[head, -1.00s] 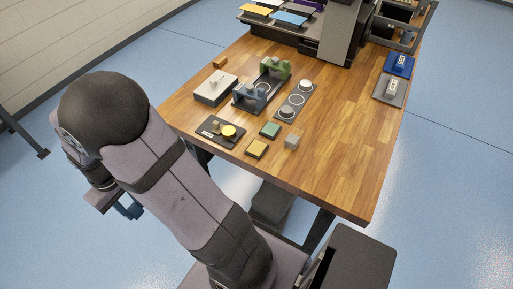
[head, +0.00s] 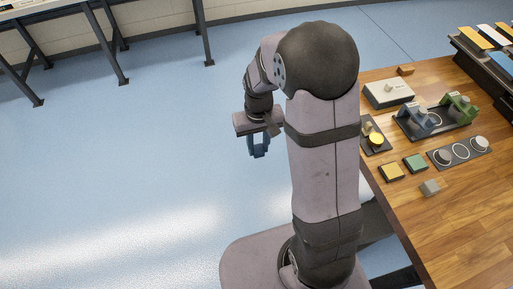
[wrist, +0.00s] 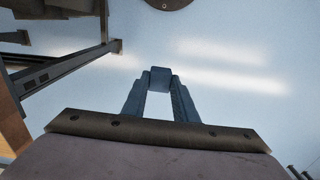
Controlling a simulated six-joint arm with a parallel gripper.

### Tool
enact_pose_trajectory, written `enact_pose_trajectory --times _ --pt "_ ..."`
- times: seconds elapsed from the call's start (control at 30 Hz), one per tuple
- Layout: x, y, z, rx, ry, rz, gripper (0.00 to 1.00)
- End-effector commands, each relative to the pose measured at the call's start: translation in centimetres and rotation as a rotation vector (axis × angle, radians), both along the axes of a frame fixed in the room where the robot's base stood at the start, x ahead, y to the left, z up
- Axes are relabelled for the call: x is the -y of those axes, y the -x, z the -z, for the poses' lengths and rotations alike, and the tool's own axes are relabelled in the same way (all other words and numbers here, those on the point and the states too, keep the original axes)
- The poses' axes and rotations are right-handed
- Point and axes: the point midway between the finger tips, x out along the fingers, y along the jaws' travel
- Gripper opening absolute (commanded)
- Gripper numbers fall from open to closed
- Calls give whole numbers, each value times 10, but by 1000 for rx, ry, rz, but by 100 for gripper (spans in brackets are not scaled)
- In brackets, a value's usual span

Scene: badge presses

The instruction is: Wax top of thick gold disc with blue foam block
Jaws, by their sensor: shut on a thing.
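My gripper (head: 258,148) hangs at the left of the table, over the open floor. In the wrist view my gripper (wrist: 160,84) is shut on a small blue block (wrist: 160,77), which sits between the fingertips and looks like the blue foam block. The gold disc (head: 376,139) lies on a small dark tray (head: 375,149) near the table's left edge, well apart from my gripper. A smaller gold-brown piece (head: 367,127) is beside it on the tray. My arm stands between the gripper and the table in the head view.
The floor around my gripper is clear.

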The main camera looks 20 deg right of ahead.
Motion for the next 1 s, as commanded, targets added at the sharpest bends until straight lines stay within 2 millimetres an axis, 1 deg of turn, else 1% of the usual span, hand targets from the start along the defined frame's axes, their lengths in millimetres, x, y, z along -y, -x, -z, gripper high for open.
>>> enact_pose_trajectory --times 0.17,0.27,0.33,0.47,0.5,0.6,0.67,0.7,0.77,0.8,0.9,1.0 --pt "33 2 -18 0 0 90 8" --pt "63 7 -32 -1 0 173 8" --pt "88 13 -43 -2 0 242 8" --pt "136 30 -65 -4 -1 384 8" --pt "151 37 -71 -5 -1 428 8" --pt "185 57 -86 -8 -2 538 8" --pt "205 71 -96 -9 -3 603 8" --pt "217 81 -102 -11 -4 648 8" --pt "235 97 -111 -13 -5 713 8" --pt "246 108 -117 -14 -6 757 8" --pt "271 136 -131 -16 -8 862 8" --pt "289 163 -142 -18 -10 948 8"
